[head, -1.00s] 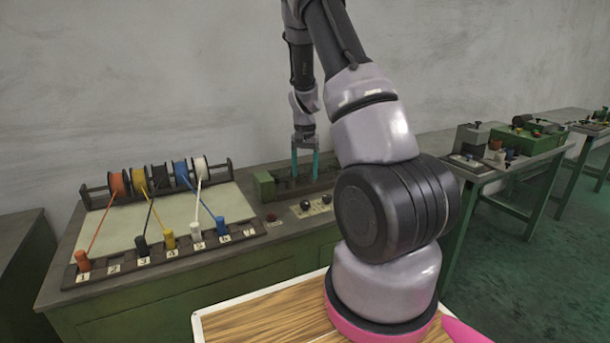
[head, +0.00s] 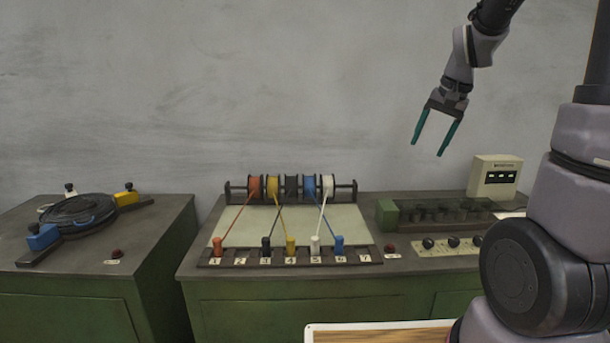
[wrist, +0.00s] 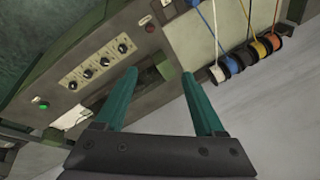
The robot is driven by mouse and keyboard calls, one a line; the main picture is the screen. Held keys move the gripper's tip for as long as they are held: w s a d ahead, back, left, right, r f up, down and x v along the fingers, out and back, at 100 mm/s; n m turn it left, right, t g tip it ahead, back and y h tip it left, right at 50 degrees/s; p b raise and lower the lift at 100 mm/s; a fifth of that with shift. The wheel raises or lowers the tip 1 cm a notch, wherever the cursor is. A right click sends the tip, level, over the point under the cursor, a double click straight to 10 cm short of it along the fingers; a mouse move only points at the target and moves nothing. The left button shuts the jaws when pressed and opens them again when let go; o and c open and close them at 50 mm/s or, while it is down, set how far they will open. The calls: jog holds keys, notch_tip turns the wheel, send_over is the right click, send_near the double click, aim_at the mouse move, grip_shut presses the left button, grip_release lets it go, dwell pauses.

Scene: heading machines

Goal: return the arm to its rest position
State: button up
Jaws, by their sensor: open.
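My gripper (head: 433,138) hangs in the air in the head view, above the right part of the middle bench and in front of the grey wall. Its two teal fingers are spread apart with nothing between them. In the wrist view my gripper (wrist: 160,95) is also open and empty. Beyond its fingers lie the knob panel (wrist: 98,63) and the coloured spools (wrist: 245,57). My arm comes in from the upper right of the head view, and a large part of it stands at the right edge.
The middle bench holds the spool rack (head: 291,188), a numbered strip (head: 290,256) with coloured plugs, a green block (head: 387,214) and a white box (head: 494,177). A left bench (head: 160,222) carries a round black device (head: 78,212). The air left of my gripper is clear.

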jog(key=s+a+r+n+t, duration=0.1)
jog(key=s+a+r, duration=0.2)
jog(key=s, duration=0.5)
jog(key=s+a+r+n+t, duration=0.1)
jog(key=s+a+r+t, duration=0.1)
jog(key=s+r, duration=0.4)
jog(key=s+a, duration=0.1)
jog(key=s, duration=0.2)
jog(key=shift+s+t, duration=0.3)
jog(key=shift+w, duration=0.1)
dwell(0.8)
